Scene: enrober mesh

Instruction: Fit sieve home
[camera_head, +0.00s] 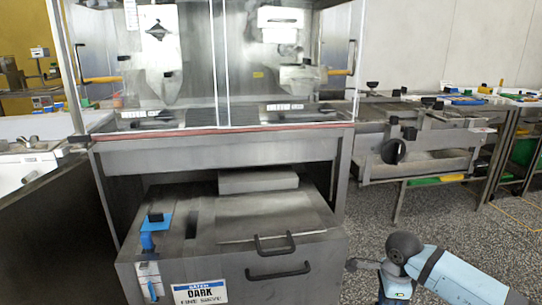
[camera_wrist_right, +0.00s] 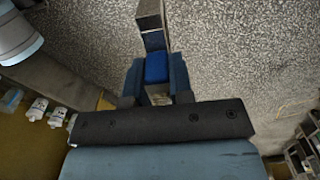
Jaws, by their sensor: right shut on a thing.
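In the right wrist view, my right gripper (camera_wrist_right: 155,62) is shut on a blue handle (camera_wrist_right: 157,70). A grey metal bar or frame (camera_wrist_right: 150,16) extends beyond the handle, with speckled floor behind it. Whether this is the sieve cannot be told. In the head view, a steel cabinet (camera_head: 262,215) carries a label (camera_head: 200,292) reading "DARK FINE SIEVE". A blue handled fitting (camera_head: 150,232) stands on its top left, beside a dark slot (camera_head: 192,222). My right arm is at the lower right, clear of the cabinet; its fingers are not clear there. My left gripper is not in view.
Two dark handles (camera_head: 277,272) are at the cabinet's front right. A steel table with a clear guarded machine (camera_head: 225,147) overhangs the cabinet's back. A steel bench (camera_head: 425,150) with fittings stands at the right. Speckled floor (camera_head: 440,215) is free between cabinet and bench.

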